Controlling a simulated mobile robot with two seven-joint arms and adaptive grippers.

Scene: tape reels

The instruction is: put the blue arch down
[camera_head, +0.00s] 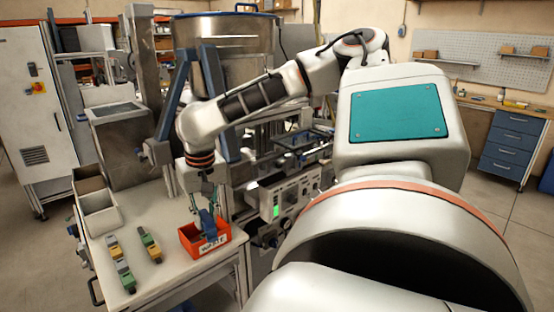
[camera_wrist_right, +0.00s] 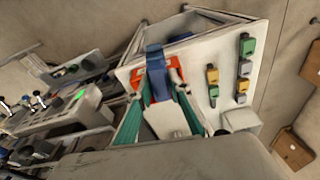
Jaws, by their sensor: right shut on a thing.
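The blue arch (camera_head: 208,226) is in my right gripper (camera_head: 203,203), at the orange bin (camera_head: 187,240) on the workbench. The arch's lower part overlaps the bin's opening; I cannot tell whether it touches the bin floor. In the right wrist view the arch (camera_wrist_right: 157,72) shows between the teal fingers of my right gripper (camera_wrist_right: 163,95), with the orange bin (camera_wrist_right: 176,68) behind it. The right gripper is shut on the arch. My left gripper is not in view.
Several green, yellow and grey block stacks (camera_head: 122,276) lie on the bench (camera_head: 175,275) left of the bin. Grey open boxes (camera_head: 98,213) stand at its left edge. A machine with a control panel (camera_head: 290,197) is close on the bin's right. Bare bench lies in front.

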